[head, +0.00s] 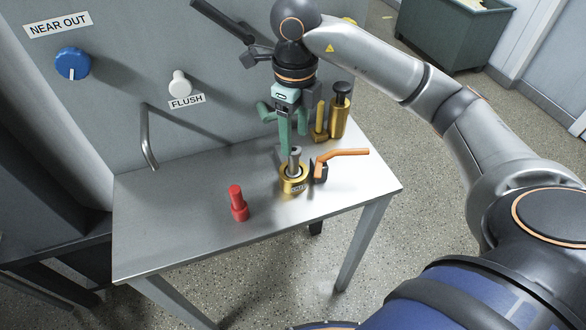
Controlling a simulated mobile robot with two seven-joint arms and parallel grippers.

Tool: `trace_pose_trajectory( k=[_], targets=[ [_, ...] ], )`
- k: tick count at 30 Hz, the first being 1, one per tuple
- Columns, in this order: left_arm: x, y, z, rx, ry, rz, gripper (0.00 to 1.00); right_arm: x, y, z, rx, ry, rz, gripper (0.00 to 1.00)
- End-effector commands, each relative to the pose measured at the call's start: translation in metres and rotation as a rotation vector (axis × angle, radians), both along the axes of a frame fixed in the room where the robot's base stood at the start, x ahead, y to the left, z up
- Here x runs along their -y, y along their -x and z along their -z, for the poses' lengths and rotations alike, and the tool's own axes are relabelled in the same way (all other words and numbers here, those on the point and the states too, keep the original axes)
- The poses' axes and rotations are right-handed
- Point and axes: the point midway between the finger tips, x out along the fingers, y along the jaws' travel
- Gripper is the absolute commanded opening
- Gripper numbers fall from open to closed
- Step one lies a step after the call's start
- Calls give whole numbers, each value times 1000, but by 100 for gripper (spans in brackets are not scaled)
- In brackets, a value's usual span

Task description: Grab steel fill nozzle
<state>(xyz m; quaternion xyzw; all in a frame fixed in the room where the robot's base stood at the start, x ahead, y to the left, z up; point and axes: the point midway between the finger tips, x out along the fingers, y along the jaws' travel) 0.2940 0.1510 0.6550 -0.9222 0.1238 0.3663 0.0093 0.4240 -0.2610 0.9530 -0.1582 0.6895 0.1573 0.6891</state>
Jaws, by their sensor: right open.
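A short steel piece (295,159), which looks like the steel fill nozzle, stands upright in a brass ring (294,184) with a small label on the steel table (190,213). My right gripper (288,147) points down from above, its green fingers just over and behind the steel piece. It is open, and nothing shows held in it. Whether a finger touches the steel piece cannot be told. My left gripper is not in view.
An orange-handled valve (345,154) sits just right of the ring, brass cylinders (340,112) behind it. A red piece (238,204) stands front left. A bent steel pipe (146,135) comes from the wall panel, which carries a blue knob (72,64) and white FLUSH button (180,83).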

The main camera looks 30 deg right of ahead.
Motion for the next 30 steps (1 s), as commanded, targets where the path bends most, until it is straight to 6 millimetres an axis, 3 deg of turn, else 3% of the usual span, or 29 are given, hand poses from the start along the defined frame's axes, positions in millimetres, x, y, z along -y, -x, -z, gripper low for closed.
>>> trace_pose_trajectory(
  k=[8,18,26,30],
  targets=[
    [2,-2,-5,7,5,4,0,-1,1,25,-2,1,-1,62],
    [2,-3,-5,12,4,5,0,-4,3,69,-1,-2,-1,62],
    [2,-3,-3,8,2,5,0,-4,3,72,0,-1,-1,62],
    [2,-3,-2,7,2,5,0,-4,3,72,0,-1,-1,49]
  ],
)
